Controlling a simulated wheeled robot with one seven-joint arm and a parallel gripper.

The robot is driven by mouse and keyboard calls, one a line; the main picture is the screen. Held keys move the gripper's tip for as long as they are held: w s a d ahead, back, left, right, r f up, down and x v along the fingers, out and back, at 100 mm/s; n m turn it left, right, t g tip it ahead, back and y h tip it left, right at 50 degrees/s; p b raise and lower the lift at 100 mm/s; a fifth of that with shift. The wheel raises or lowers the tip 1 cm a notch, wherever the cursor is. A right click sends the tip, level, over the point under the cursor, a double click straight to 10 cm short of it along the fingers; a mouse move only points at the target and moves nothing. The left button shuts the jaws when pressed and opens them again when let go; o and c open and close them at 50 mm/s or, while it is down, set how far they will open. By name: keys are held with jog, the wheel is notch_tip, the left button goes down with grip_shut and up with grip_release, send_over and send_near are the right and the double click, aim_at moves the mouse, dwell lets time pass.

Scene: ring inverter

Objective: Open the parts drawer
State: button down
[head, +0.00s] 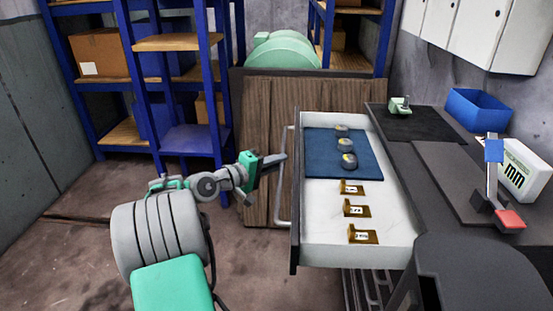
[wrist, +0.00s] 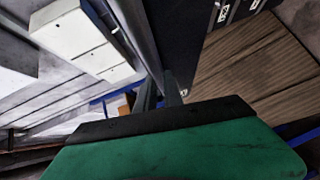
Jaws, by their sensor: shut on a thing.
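The parts drawer (head: 385,252) is pulled far out from under the dark worktop in the head view. Its inside is white, and its dark front faces left. A pale bar handle (head: 277,200) stands off that front. My gripper (head: 280,158) reaches in from the left and is shut on the upper part of the handle. The fingers cover the handle there. In the wrist view my gripper's fingers (wrist: 160,92) point away from the camera beside a dark panel, and the grip itself is hard to make out.
In the drawer lie a blue mat (head: 325,150), several round grey-and-yellow parts (head: 349,161) and brass-coloured tagged pieces (head: 357,210). The worktop (head: 425,165) holds a blue bin (head: 478,110) and a white box (head: 525,168). A blue shelf (head: 183,100) stands behind my arm. Floor at left is clear.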

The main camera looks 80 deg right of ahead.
jog(key=shift+w+a+f, duration=0.1)
jog(key=shift+w+a, duration=0.1)
jog(key=shift+w, duration=0.8)
jog(key=shift+w+a, duration=0.15)
jog(key=shift+w, duration=0.8)
jog(key=c, duration=1.5)
grip_release()
jog(key=p+v, duration=0.1)
jog(key=v, duration=0.6)
jog(key=shift+w+a, duration=0.15)
jog(key=shift+a, duration=0.2)
